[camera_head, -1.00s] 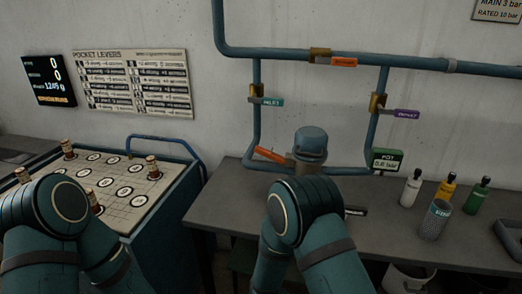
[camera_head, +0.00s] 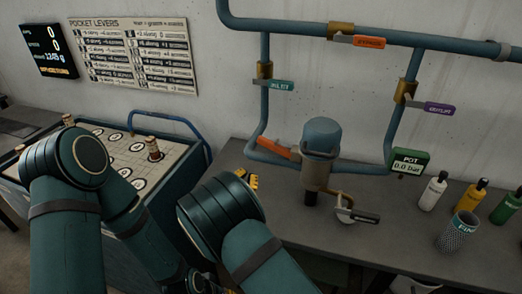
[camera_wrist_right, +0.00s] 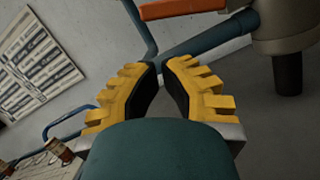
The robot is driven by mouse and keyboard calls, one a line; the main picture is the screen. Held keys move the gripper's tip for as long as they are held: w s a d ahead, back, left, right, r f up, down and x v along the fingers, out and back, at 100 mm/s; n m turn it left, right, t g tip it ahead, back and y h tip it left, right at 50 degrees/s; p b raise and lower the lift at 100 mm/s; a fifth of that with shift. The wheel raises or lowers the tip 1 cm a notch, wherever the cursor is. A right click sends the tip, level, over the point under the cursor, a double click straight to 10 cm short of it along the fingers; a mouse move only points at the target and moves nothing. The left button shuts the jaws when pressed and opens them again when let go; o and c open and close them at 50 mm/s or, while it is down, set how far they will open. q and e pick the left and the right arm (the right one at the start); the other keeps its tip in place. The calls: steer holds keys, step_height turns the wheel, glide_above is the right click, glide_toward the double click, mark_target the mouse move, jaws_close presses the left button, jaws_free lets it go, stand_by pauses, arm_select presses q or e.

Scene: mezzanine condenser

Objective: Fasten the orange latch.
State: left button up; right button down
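The orange latch (camera_head: 275,147) is a bar slanting out from the left side of a blue-capped housing (camera_head: 318,172) on the pipework. An orange bar also crosses the top of the right wrist view (camera_wrist_right: 182,9), beside the housing (camera_wrist_right: 283,30). My right gripper (camera_head: 251,181) has yellow fingers, partly hidden by my arm, below and left of the latch in the head view. In the wrist view its fingers (camera_wrist_right: 161,72) stand apart with nothing between them, short of the orange bar. My left gripper's fingers are out of the head view.
A lever valve (camera_head: 350,212) sits low at the housing's right. Pipes with tagged valves, such as the teal-tagged inlet (camera_head: 274,85), run along the wall. A pressure display (camera_head: 407,163) and bottles (camera_head: 433,191) stand right. A board cart (camera_head: 190,165) with a blue rail stands left.

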mark_target(275, 147)
steer(key=x, duration=1)
stand_by(0.4)
